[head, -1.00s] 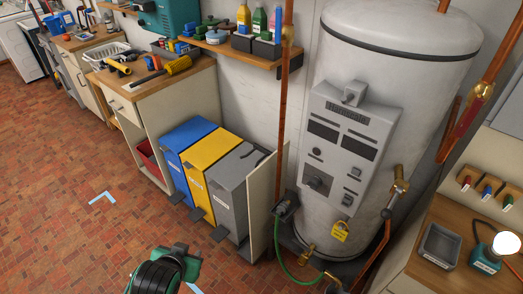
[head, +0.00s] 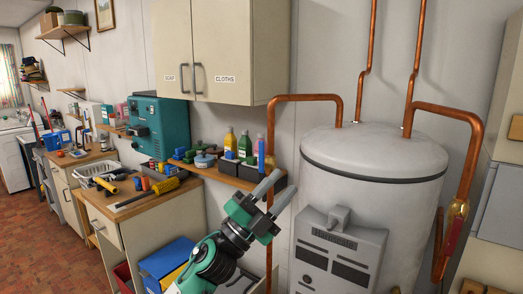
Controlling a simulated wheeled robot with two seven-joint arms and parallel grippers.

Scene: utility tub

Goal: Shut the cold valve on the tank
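The tank (head: 365,155) is a white upright cylinder at the right, with a dark band near its top and a grey control panel (head: 338,258) on its front. Copper pipes rise from its top. On the right-hand pipe sits a brass valve (head: 458,209) with a red lever (head: 450,238) that hangs down, roughly along the pipe. I cannot read any hot or cold mark on it. The tank's lower part is out of view. My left gripper (head: 287,181) is raised left of the tank, fingers apart and empty, away from the valve. My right gripper is not in view.
A copper pipe (head: 307,97) runs up and over to the tank top, close to my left gripper. A shelf with bottles (head: 228,176) is behind it. A wall cabinet (head: 222,50) hangs above. A workbench with tools (head: 130,195) is at the left. A pale cabinet stands at the far right.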

